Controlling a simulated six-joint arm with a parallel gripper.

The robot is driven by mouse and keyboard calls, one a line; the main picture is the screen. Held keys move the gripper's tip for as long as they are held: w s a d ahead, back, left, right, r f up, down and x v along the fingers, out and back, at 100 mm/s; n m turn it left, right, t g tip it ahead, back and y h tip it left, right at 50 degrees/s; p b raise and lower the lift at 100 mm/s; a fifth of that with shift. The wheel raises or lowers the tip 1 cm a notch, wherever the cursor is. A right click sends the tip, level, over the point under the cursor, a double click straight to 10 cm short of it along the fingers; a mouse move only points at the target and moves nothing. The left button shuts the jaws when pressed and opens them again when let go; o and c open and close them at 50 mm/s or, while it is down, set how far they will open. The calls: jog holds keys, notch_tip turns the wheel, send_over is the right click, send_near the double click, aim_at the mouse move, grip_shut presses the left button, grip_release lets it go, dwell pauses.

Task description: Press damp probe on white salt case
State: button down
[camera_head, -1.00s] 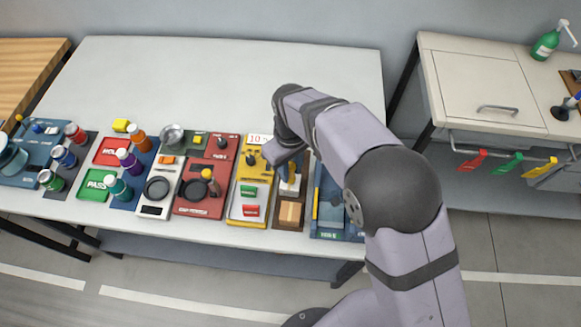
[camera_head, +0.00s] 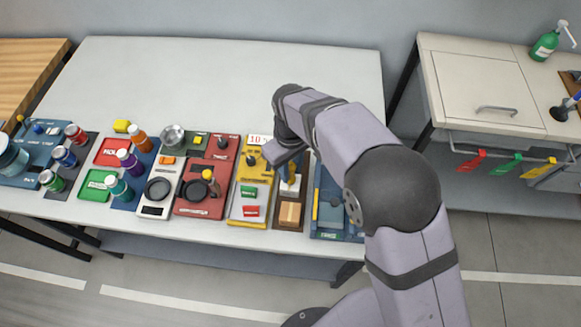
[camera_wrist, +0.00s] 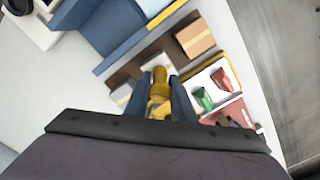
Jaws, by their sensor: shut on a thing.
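My gripper (camera_head: 287,165) is shut on the yellow damp probe (camera_head: 291,182), with one dark finger on each side of it. In the wrist view the yellow probe (camera_wrist: 160,85) sits between the fingers (camera_wrist: 162,92). The white salt case (camera_head: 290,190) stands on a brown tray right under the probe; it also shows in the wrist view (camera_wrist: 154,64), partly covered by the fingers and probe. The probe's tip lies over the case in the head view. I cannot tell whether it touches the case.
A cardboard box (camera_head: 290,213) sits on the same tray, in front of the white case. A yellow panel (camera_head: 249,196) with green and red blocks lies left; a blue tray (camera_head: 333,207) lies right. The back of the table (camera_head: 220,85) is clear.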

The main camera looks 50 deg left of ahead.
jog(key=shift+r+p, duration=2.25)
jog(key=shift+r, duration=1.05)
jog(key=w+d+f+m+b, duration=0.2)
jog(key=w+d+m, duration=0.7)
jog(key=w+d, duration=1.25)
jog(key=d+f+m+b, duration=0.1)
jog(key=d+m, duration=0.8)
jog(key=d, duration=1.8)
jog(key=shift+f+b, duration=0.4)
jog(key=shift+b, duration=0.1)
jog(key=shift+w, duration=0.1)
